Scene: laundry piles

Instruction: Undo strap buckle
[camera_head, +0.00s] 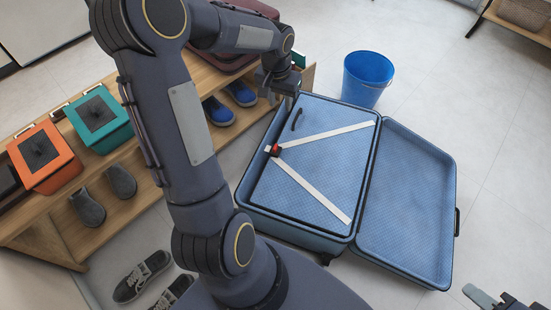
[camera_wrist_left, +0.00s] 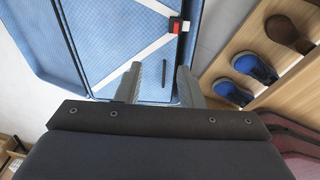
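An open blue suitcase (camera_head: 449,238) lies on the floor. Two white straps (camera_head: 322,194) run in a V across its left half and meet at a buckle (camera_head: 272,150) with a red part, near the left side. In the left wrist view the buckle (camera_wrist_left: 178,25) is at the top, ahead of the fingers. The straps look joined at the buckle. My left gripper (camera_head: 282,92) is above the suitcase's far left corner, apart from the buckle. In the wrist view its two fingers (camera_wrist_left: 157,85) are spread with nothing held between them. My right gripper (camera_head: 490,300) shows only partly at the lower right corner.
A wooden shelf (camera_head: 152,178) along the left holds an orange box (camera_head: 42,158), a teal box (camera_head: 99,119) and shoes. A blue bucket (camera_head: 367,77) stands behind the suitcase. A small dark handle-like bar (camera_head: 296,120) lies inside the suitcase.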

